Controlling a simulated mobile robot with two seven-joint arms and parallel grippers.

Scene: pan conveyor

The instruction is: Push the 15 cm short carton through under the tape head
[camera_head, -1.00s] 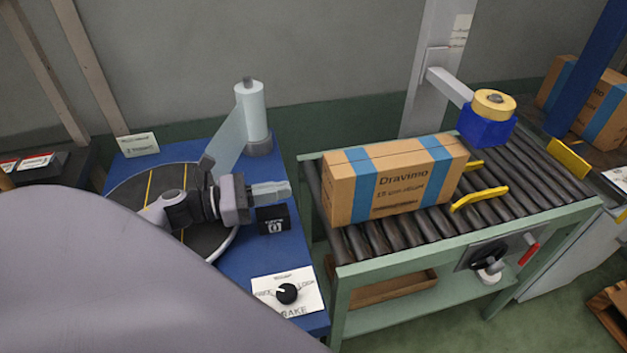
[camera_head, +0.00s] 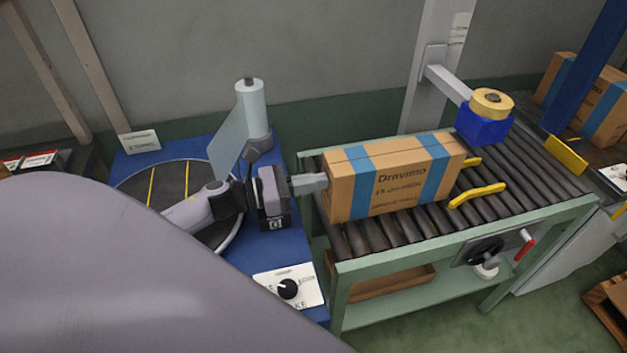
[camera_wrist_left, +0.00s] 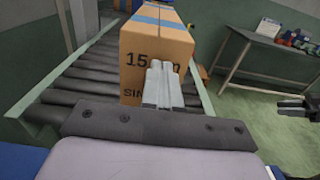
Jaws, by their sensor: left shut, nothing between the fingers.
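The short carton (camera_head: 385,190), brown with blue bands and printed "Dravimo", stands upright on the roller conveyor (camera_head: 365,240). In the left wrist view its near end face (camera_wrist_left: 135,60) shows a "15" marking. My left gripper (camera_head: 318,183) is shut and empty, its fingertips at the carton's left end; I cannot tell whether they touch it. In the left wrist view the shut fingers (camera_wrist_left: 163,80) overlap the end face. The tape head (camera_head: 484,125), a blue block with a yellow roll, is on an arm from a grey post, beyond the carton's right end.
Yellow guide rails (camera_head: 476,195) flank the rollers just past the carton. A blue table (camera_head: 290,240) with a round turntable and a film roll (camera_head: 252,105) stands left of the conveyor. Another carton (camera_head: 600,105) is at the far right. Rollers under the tape head are clear.

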